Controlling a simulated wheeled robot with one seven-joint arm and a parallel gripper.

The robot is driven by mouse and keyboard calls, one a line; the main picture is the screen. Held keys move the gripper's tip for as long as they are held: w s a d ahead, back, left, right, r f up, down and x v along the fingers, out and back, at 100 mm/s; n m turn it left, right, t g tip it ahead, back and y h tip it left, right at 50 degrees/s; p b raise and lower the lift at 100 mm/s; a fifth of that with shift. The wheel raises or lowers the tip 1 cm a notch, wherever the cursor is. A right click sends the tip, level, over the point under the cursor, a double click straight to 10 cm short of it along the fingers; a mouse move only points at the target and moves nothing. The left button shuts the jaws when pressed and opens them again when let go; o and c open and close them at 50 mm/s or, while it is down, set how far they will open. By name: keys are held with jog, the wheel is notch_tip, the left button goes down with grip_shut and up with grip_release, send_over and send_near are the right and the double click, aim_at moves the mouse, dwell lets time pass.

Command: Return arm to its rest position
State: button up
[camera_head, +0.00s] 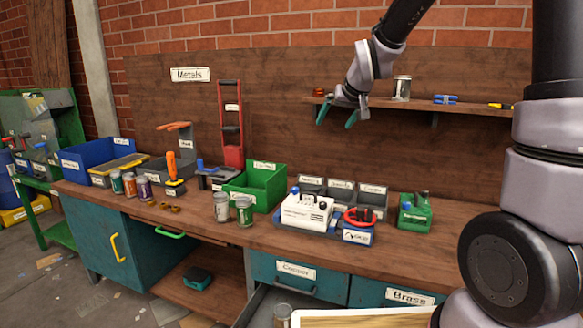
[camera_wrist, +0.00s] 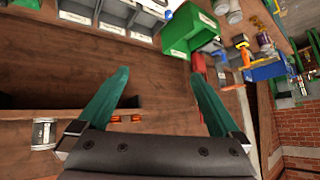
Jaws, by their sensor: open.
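My gripper (camera_head: 337,116) hangs from my arm at the upper middle right of the head view, in front of the wall shelf. Its two teal fingers are spread apart with nothing between them. In the wrist view my gripper (camera_wrist: 155,95) is also open and empty, with the wooden back panel (camera_wrist: 150,75) behind the fingers. No object touches the fingertips.
A wall shelf (camera_head: 455,106) close to the gripper holds a can (camera_head: 402,88), a blue item (camera_head: 445,99) and a small orange item (camera_head: 319,92). The workbench (camera_head: 240,240) below carries bins, cans and tools. An open drawer (camera_head: 262,308) holds a can (camera_head: 282,314).

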jog(key=s+d+r+m, duration=0.2)
jog(key=s+d, duration=0.2)
jog(key=s, duration=0.5)
jog(key=s+d+r+m+g, duration=0.1)
jog(key=s+d+r, duration=0.2)
jog(key=s, duration=0.6)
jog(key=s+d+r+m+h, duration=0.1)
jog(key=s+d, duration=0.4)
jog(key=s, duration=0.5)
jog(key=shift+d+r+m+g, duration=0.3)
jog(key=shift+d+r+m, duration=0.1)
jog(key=shift+r+m, duration=0.4)
